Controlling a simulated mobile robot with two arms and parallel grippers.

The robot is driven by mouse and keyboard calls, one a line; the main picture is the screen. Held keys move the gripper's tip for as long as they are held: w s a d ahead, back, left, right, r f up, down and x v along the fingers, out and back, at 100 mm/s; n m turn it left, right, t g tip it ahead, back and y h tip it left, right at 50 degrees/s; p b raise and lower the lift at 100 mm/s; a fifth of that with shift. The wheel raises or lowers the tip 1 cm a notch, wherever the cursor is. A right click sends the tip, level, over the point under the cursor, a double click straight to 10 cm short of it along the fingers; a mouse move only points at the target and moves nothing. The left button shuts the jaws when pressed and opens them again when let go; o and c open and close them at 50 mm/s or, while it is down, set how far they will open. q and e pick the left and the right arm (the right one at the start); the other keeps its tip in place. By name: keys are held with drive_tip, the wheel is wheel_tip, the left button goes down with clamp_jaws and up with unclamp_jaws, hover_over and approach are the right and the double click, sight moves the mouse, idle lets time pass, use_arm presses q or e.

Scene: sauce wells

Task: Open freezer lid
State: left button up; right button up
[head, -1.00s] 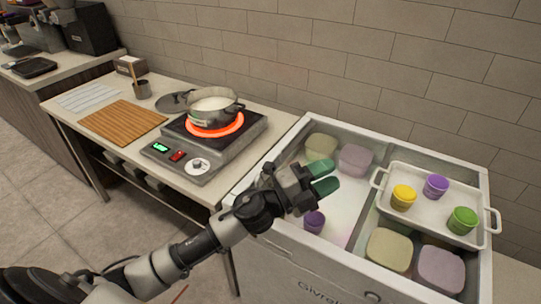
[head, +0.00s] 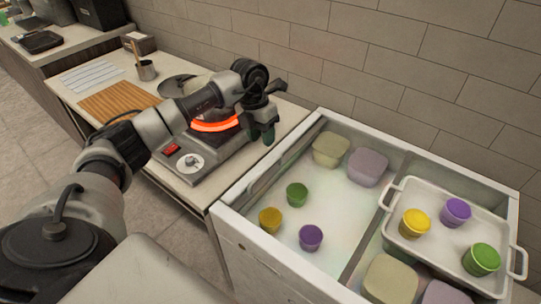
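The chest freezer (head: 236,231) stands at the lower right, and its left compartment shows from above with no lid over it. Inside that part are a green cup (head: 297,194), a yellow cup (head: 270,219), a purple cup (head: 311,237) and two lidded tubs. A lid edge or rail runs along the freezer's left side, but I cannot tell which. My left gripper (head: 262,133) points down over the right end of the hot plate, left of the freezer and apart from it. Its fingers overlap, so its opening is unclear. My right gripper is out of view.
A white tray (head: 428,245) with yellow, purple and green cups sits across the freezer's right part. A hot plate (head: 199,163) with a glowing ring stands on the counter, its pot mostly hidden by my arm. A wooden board (head: 118,102) lies further left.

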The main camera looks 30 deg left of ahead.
use_arm(q)
drive_tip(key=f, duration=0.2)
drive_tip(key=d+f, duration=0.1)
drive_tip(key=f, duration=0.2)
drive_tip(key=shift+d+f+p, duration=0.1)
drive_tip(key=shift+f+p, duration=0.05)
drive_tip(key=shift+p, duration=0.2)
drive_tip(key=f, duration=0.3)
drive_tip(key=shift+d+f, duration=0.1)
drive_tip(key=shift+d, duration=0.2)
drive_tip(key=shift+c, duration=0.9)
clamp_jaws()
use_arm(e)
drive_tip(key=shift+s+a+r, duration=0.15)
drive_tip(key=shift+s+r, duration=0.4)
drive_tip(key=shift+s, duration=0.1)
